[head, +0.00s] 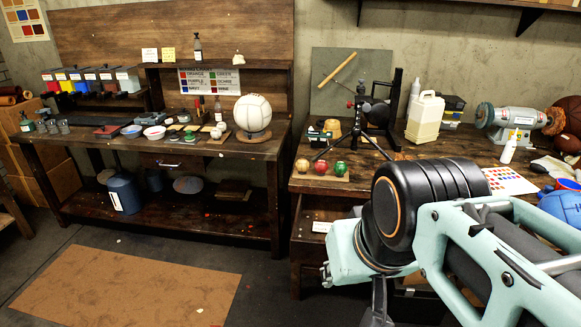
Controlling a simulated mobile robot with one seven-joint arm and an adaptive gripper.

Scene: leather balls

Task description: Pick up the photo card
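No card here can be told for certain as the photo card. A small pale card-like piece (322,227) shows at the drawer area under the right workbench, partly beside my arm. A white card (150,55) and a yellowish card (168,54) stand on the left bench's upper shelf. A sheet with colour swatches (510,181) lies on the right bench. My arm crosses the lower right. Only a dark part of my gripper (379,304) shows below the wrist, at the bottom edge; its fingertips are not clearly seen.
The right workbench (455,152) holds a small tripod (352,130), three small balls on a board, a white jug (425,117) and a bench grinder (515,120). The left bench holds a white ball (252,113), bowls and bottles. A brown mat (130,290) lies on open floor.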

